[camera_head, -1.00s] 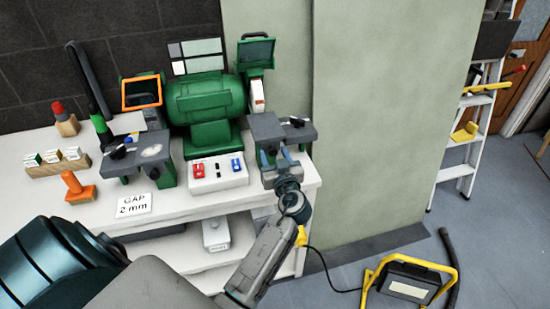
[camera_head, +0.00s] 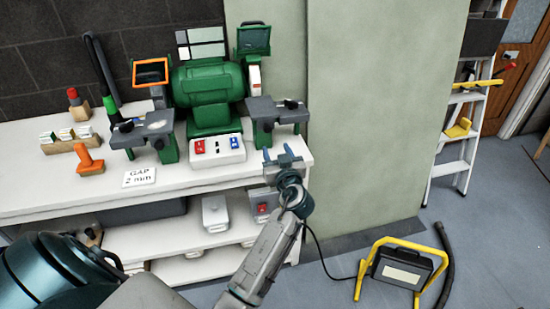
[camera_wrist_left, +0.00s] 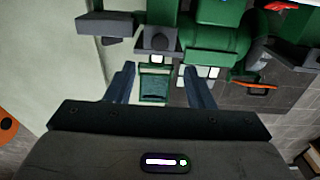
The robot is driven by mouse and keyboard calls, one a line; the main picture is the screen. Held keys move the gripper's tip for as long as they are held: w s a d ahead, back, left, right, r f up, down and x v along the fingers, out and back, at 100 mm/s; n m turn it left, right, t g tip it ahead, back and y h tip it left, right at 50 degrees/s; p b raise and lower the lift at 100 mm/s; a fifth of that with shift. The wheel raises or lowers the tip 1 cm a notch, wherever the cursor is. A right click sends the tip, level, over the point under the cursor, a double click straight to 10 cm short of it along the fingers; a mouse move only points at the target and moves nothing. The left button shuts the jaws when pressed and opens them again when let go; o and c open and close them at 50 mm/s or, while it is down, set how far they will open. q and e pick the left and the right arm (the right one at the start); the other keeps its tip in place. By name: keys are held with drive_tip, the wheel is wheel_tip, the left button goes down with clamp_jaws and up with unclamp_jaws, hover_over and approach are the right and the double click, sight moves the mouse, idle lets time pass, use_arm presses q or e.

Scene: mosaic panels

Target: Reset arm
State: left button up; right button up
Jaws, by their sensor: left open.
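My left gripper (camera_head: 278,157) is open and empty in the head view. It points at the bench grinder from just in front of the white bench's right end. In the left wrist view, its two blue-grey fingers (camera_wrist_left: 158,80) stand apart with nothing between them. The green bench grinder (camera_head: 208,92) stands at the back of the bench, with a grey tool rest (camera_head: 278,110) on its right side behind my gripper. My right gripper does not show in either view.
The white bench (camera_head: 60,195) holds a switch box (camera_head: 217,149), an orange-handled tool (camera_head: 88,160) and a "GAP 2 mm" card (camera_head: 140,177). Below is a shelf with boxes. A yellow-framed work lamp (camera_head: 402,270) and a ladder (camera_head: 462,130) stand right.

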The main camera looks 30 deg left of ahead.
use_arm(q)
drive_tip(key=shift+s+d, duration=0.15)
drive_tip(key=shift+f, duration=0.15)
idle(0.4)
wheel_tip(320, 180, down, 22)
drive_tip(key=s+d+m+g+h, duration=0.2)
drive_tip(key=m+h, duration=0.3)
drive_tip(key=s+d+f+m+g+h, duration=0.1)
drive_tip(key=s+f+h, duration=0.1)
drive_tip(key=s+f, duration=0.5)
drive_tip(key=s+d+f+m+g+h, duration=0.1)
drive_tip(key=s+f+m, duration=0.1)
drive_tip(key=f, duration=0.8)
drive_tip(key=s+d+f+m+g+h, duration=0.1)
drive_tip(key=s+d+f+g+h, duration=0.2)
drive_tip(key=s+f, duration=1.55)
drive_tip(key=s+f+g, duration=0.2)
drive_tip(key=s+f, duration=0.1)
drive_tip(key=s, duration=0.7)
drive_tip(key=s+f+g+h, duration=0.1)
drive_tip(key=s+f, duration=0.1)
drive_tip(key=s, duration=0.9)
drive_tip(key=shift+s+a+f+m+g, duration=0.2)
drive_tip(key=shift+a+f+m+g, duration=0.2)
